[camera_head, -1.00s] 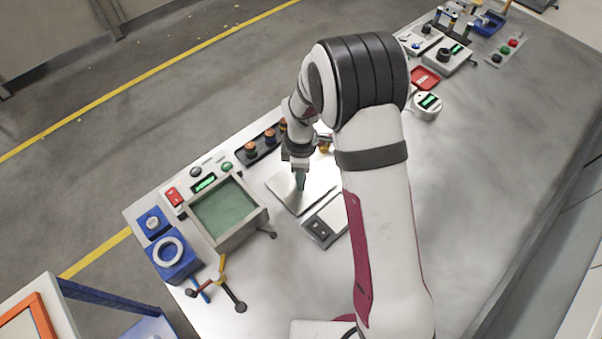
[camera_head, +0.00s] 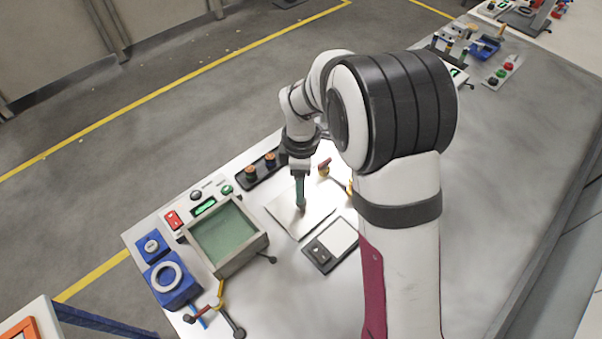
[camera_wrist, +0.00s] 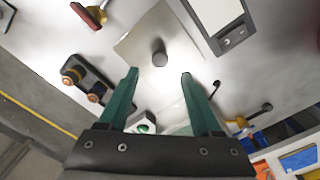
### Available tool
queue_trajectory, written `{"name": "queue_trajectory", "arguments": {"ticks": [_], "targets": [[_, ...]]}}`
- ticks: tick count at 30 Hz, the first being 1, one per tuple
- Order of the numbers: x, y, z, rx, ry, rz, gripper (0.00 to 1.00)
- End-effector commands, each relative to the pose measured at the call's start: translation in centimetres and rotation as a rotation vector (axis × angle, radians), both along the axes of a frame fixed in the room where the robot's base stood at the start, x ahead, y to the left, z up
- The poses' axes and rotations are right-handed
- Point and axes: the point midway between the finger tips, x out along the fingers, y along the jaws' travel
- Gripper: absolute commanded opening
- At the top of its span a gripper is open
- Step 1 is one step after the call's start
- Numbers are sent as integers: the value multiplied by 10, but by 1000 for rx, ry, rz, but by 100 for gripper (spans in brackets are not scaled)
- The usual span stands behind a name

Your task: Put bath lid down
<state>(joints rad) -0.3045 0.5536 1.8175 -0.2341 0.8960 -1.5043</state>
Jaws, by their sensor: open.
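The bath lid, a thin pale square plate (camera_head: 285,213) with a dark round knob, lies flat on the white bench to the right of the bath. In the wrist view the plate (camera_wrist: 135,40) and its knob (camera_wrist: 159,57) show at top centre. The bath (camera_head: 262,240) is a grey square box with a green interior and no cover on it. My gripper (camera_head: 301,204) points down over the lid. Its green fingers (camera_wrist: 159,78) are spread open and empty, with the knob showing beyond the gap between the tips.
A dark device with a white panel (camera_head: 343,236) sits close to the lid's right. A dark rack with coloured knobs (camera_head: 252,173) is behind. Blue blocks (camera_head: 172,285) and a small coloured stand (camera_head: 218,308) are left and front of the bath.

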Motion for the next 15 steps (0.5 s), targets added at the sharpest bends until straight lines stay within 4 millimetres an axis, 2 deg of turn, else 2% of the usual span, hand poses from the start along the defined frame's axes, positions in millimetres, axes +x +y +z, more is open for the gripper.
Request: {"name": "queue_trajectory", "arguments": {"ticks": [1,4,11,13,14,15], "targets": [[1,0,13,1,-4,0,66],[1,0,31,1,-3,0,66],[-1,-1,44,0,1,-4,66],[-8,-7,54,5,0,-86,66],[-16,-14,63,10,1,-166,66],[-33,-25,78,20,7,-316,66]]}}
